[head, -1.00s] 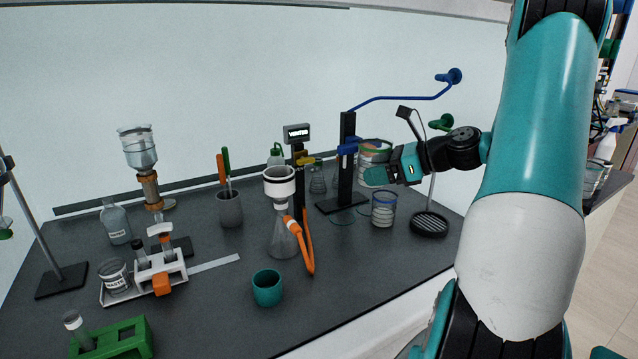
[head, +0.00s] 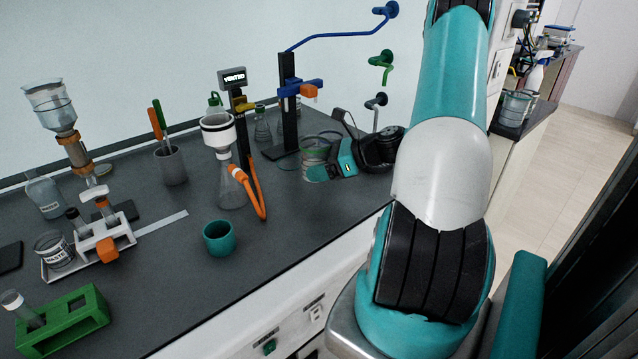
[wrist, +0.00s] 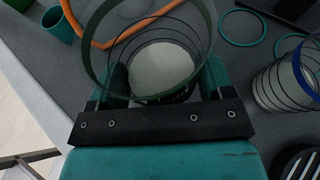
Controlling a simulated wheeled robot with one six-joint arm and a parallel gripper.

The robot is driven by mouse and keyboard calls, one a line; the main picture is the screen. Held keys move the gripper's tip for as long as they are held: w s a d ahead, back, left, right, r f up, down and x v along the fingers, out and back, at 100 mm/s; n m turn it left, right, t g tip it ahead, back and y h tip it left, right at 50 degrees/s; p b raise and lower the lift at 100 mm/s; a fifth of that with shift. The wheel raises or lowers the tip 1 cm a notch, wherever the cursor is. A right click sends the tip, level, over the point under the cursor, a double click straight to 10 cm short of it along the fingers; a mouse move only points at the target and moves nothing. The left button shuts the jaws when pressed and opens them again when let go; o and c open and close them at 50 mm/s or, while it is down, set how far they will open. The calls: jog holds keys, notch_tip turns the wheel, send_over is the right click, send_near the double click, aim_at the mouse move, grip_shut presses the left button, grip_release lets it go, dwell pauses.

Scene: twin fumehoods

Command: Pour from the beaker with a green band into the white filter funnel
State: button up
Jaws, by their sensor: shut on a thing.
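My gripper (head: 345,160) is shut on the clear beaker with a green band (wrist: 162,70). In the wrist view the beaker is between the fingers with its wide green rim toward the camera and a pale bottom. In the head view its glass (head: 312,172) overlaps other glassware, so its exact outline and any contents are hard to tell. The white filter funnel (head: 218,132) sits upright on a conical flask (head: 232,190), left of my gripper and apart from it.
An orange hose (head: 256,190) runs down beside the flask. A blue-banded beaker (wrist: 288,80) stands right of my gripper in the wrist view. A black stand (head: 288,105) rises behind. A teal cup (head: 219,240) stands in front of the flask. The bench front right is bare.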

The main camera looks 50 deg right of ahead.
aim_at(319, 195)
jog(key=shift+f+p, duration=0.5)
jog(key=shift+f, duration=2.2)
jog(key=shift+f, duration=0.15)
jog(key=shift+f, duration=0.1)
jog(key=o, duration=1)
jog(key=shift+o, duration=0.2)
jog(key=shift+f+b, duration=0.1)
jog(key=shift+b, duration=0.3)
jog(key=b+v, duration=0.2)
jog(key=v, duration=1.5)
jog(key=shift+s+d+b, duration=0.1)
jog(key=shift+s+b, duration=0.15)
jog(key=shift+b, duration=0.05)
